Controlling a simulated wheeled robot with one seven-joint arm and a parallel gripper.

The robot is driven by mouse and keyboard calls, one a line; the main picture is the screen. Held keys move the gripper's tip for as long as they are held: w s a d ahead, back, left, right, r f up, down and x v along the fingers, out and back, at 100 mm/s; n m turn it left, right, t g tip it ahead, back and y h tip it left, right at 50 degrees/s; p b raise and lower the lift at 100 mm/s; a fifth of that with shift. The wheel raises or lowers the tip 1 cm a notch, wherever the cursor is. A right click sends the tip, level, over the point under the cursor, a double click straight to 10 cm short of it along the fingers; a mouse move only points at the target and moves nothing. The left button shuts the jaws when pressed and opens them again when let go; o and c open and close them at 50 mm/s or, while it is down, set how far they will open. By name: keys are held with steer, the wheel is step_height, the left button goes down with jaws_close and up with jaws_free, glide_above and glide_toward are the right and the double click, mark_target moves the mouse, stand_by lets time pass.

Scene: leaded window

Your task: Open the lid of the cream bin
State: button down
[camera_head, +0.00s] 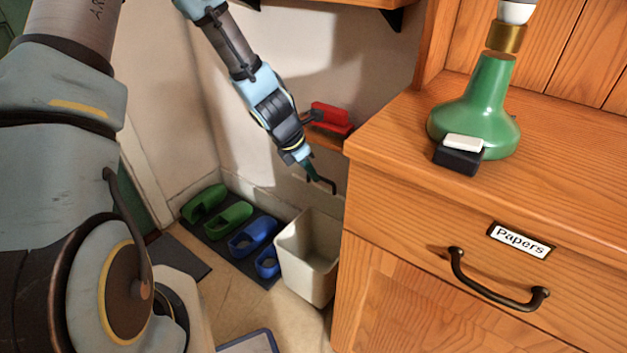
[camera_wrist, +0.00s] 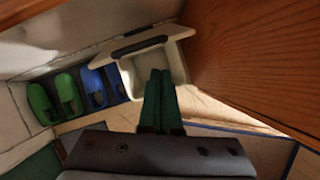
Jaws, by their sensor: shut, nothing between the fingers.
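The cream bin (camera_head: 303,262) stands on the floor between the shoe mat and the wooden cabinet. Its top is open and I see into its inside; the bin also shows in the wrist view (camera_wrist: 177,62). Its lid (camera_wrist: 121,50) is raised at the far side of the bin, with a dark bar handle (camera_wrist: 139,46) across it. The dark handle also shows in the head view (camera_head: 331,186). My gripper (camera_head: 316,177) is above the bin by the raised lid, its green fingers shut together and empty. In the wrist view the fingertips (camera_wrist: 160,72) overlap the bin opening; I cannot tell whether they touch the lid.
The wooden cabinet (camera_head: 400,200) stands close on the bin's right. Green shoes (camera_head: 233,217) and blue shoes (camera_head: 252,236) lie on a dark mat to the left. A small shelf with a red object (camera_head: 330,117) is behind my gripper. Floor in front of the bin is clear.

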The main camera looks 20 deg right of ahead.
steer(key=s+a+r+n+t, duration=0.1)
steer(key=a+r+n+t, duration=0.15)
steer(key=a+n, duration=0.25)
steer(key=w+d+f, duration=0.4)
steer(key=d+f, duration=0.2)
steer(key=f, duration=0.1)
steer(key=shift+d+f+b, duration=0.25)
steer(key=shift+d+b, duration=0.15)
steer(key=shift+g, duration=0.25)
steer(key=shift+w+d+r+p, duration=0.35)
steer(key=shift+w+d+p, duration=0.15)
steer(key=shift+d, duration=0.25)
steer(key=shift+w+d+r+p, duration=0.35)
steer(key=shift+d+p, duration=0.25)
steer(key=shift+d, duration=0.1)
steer(key=shift+w+d+r+p, duration=0.3)
steer(key=shift+w+d+p, duration=0.2)
steer(key=shift+d, duration=0.25)
